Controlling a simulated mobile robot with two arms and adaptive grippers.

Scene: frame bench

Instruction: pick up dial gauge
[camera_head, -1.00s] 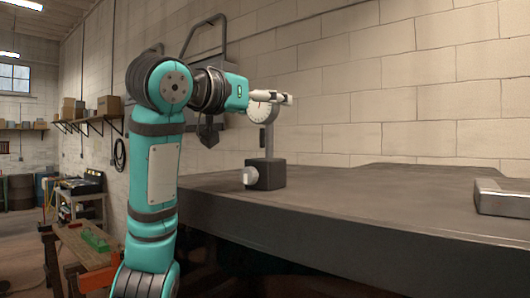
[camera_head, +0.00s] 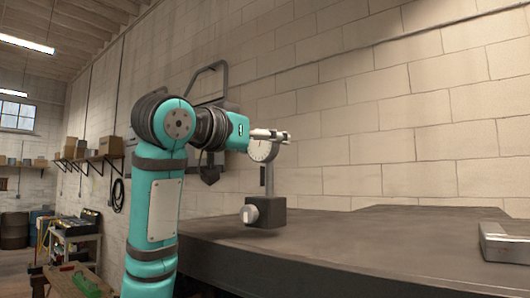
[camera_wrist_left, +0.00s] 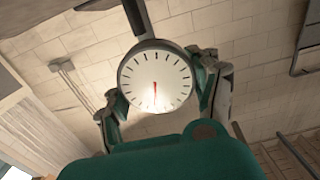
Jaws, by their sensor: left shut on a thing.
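The dial gauge (camera_head: 263,151) has a round white face on a grey post, with a dark block base (camera_head: 267,213) and a pale knob on the base's left side. It stands upright at the left part of the dark bench top (camera_head: 370,238). I cannot tell whether its base touches the bench or is slightly above it. My left gripper (camera_head: 272,136) is shut on the gauge at its dial. In the left wrist view the white dial (camera_wrist_left: 157,76) sits between the two fingers, its red needle showing. My right gripper is not in view.
A grey metal block (camera_head: 506,242) lies at the right of the bench. The bench between it and the gauge is clear. A block wall (camera_head: 400,130) rises behind. Shelves with boxes (camera_head: 100,147) and a small cart (camera_head: 77,238) stand far left.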

